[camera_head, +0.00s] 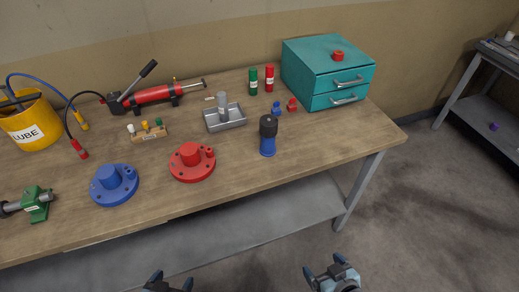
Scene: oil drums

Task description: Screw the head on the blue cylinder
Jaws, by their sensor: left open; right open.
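A blue cylinder (268,146) stands upright on the wooden workbench, right of centre. A black top piece (268,126) sits on its upper end; I cannot tell how tightly it is fitted. A small blue piece (277,108) and a small red piece (292,105) stand behind it, near the drawer box. My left gripper (168,281) shows at the bottom edge, open and empty, in front of the bench. My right gripper (328,273) is at the bottom right of centre, open and empty, also in front of the bench and well below the cylinder.
Red (192,163) and blue (115,185) flanged bases lie left of the cylinder. A metal tray (240,122) holds a grey cylinder. Green (253,82) and red (269,78) cylinders stand behind. A teal drawer box (308,72) fills the back right. The bench's front right is clear.

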